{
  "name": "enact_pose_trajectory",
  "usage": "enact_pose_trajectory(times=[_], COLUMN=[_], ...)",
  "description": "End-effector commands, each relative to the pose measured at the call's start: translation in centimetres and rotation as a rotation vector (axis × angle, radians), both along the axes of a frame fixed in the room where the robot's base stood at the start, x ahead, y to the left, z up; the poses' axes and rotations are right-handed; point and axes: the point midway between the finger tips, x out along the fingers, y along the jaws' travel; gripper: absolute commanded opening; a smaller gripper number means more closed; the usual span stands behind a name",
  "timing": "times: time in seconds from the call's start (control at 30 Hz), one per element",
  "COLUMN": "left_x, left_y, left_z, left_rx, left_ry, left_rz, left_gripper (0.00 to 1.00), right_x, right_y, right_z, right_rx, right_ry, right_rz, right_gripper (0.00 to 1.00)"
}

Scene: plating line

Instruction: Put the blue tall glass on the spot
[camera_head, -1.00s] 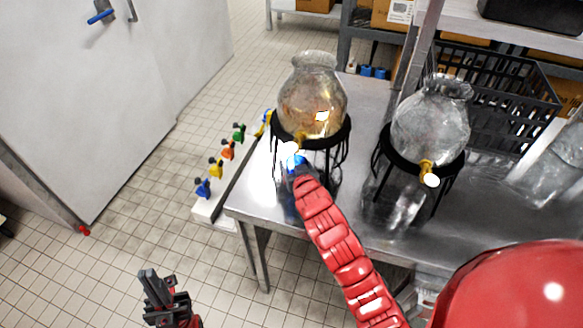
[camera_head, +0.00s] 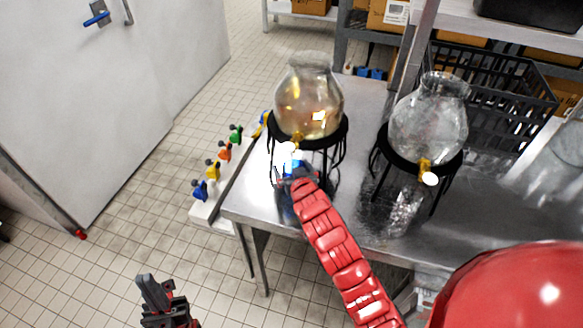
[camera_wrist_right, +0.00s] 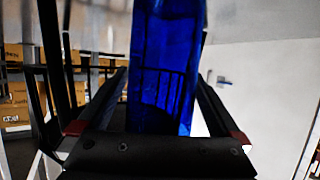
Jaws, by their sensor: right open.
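The blue tall glass (camera_head: 291,166) stands in front of the left dispenser, just below its tap, and is partly hidden by my right gripper (camera_head: 296,177). In the right wrist view the glass (camera_wrist_right: 165,70) fills the middle, upright between the two fingers of my right gripper (camera_wrist_right: 158,118). The jaws are open around it; I cannot tell whether either finger touches it. My left gripper (camera_head: 160,298) is low at the left, over the floor and away from the table; its jaw opening is unclear. I cannot make out the spot.
The left dispenser (camera_head: 308,100) and right dispenser (camera_head: 428,120) stand on black wire stands on the steel table (camera_head: 245,205). A rail with several coloured taps (camera_head: 213,170) lies beyond the table's left edge. A black crate (camera_head: 490,95) is at the back right.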

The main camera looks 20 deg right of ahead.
Motion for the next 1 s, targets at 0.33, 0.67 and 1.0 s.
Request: enact_pose_trajectory(times=[0.33,0.67,1.0], left_x=[0.0,0.0,0.0], left_y=[0.0,0.0,0.0], left_z=[-1.6,3.6,9.2], left_rx=[0.000,0.000,0.000], left_ry=[0.000,-0.001,0.000], left_rz=[0.000,0.000,0.000], left_gripper=[0.00,0.00,0.00], right_x=[-4.0,-9.8,-14.4], right_y=[0.1,0.5,0.7], right_z=[1.4,5.0,6.5], right_rx=[0.001,0.002,0.002], right_ry=[-0.004,0.005,0.004], right_rz=[0.001,0.000,0.000], right_gripper=[1.00,1.00,1.00])
